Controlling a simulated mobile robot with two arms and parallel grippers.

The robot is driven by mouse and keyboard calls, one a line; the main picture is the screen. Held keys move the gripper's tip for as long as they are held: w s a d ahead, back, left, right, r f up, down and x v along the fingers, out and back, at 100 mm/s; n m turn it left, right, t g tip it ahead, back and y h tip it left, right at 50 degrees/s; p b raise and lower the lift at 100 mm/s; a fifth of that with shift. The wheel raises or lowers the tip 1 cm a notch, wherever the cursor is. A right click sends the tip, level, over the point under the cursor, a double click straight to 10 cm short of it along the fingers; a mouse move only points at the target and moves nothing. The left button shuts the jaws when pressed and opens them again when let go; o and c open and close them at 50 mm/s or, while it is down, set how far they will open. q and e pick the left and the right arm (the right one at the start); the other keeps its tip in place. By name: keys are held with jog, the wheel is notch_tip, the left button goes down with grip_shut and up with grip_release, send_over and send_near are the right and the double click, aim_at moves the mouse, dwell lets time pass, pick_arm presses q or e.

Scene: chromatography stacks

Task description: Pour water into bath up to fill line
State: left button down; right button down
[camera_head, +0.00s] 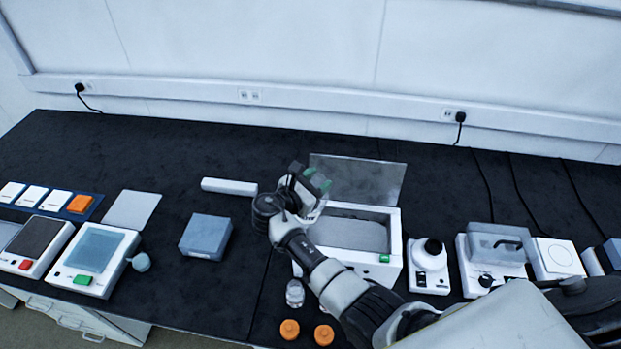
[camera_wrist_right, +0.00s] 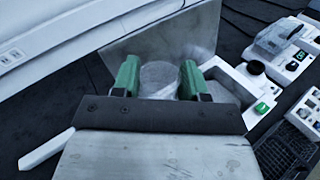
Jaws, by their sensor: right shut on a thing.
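The bath is a white box (camera_head: 395,250) with a grey inside and a green button, at the middle right of the bench in the head view. Its clear lid (camera_head: 370,180) stands open at the back. The bath's white rim (camera_wrist_right: 235,80) also shows in the right wrist view. My right gripper (camera_head: 318,184) is over the left part of the bath. In the right wrist view its green fingers (camera_wrist_right: 160,80) are shut on a clear, pale container (camera_wrist_right: 158,77). Water in it and the fill line cannot be made out. My left gripper is not in view.
A small clear bottle (camera_head: 295,293) and two orange caps (camera_head: 290,329) are in front of the bath. A white device with a black knob (camera_head: 430,262) stands to its right. A grey-blue block (camera_head: 206,236) and a white bar (camera_head: 229,187) lie to the left, with bare black bench between.

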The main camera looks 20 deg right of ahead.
jog(key=shift+s+d+m+y, duration=0.25)
jog(key=shift+d+m+y, duration=0.15)
jog(key=shift+d, duration=0.15)
jog(key=shift+s+d+f, duration=0.1)
jog(key=shift+s+a, duration=0.1)
jog(key=shift+a, duration=0.1)
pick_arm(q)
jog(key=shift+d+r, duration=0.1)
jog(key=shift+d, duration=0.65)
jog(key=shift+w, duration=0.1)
pick_arm(e)
jog(key=shift+d, duration=0.15)
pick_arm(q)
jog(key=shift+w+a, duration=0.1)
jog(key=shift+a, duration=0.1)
pick_arm(e)
jog(key=shift+s+d+m+y, duration=0.1)
jog(key=shift+d+m+y, duration=0.2)
jog(key=shift+m, duration=0.1)
jog(key=shift+s+d+f+m, duration=0.15)
jog(key=shift+s+d+m, duration=0.05)
jog(key=shift+d+m, duration=0.1)
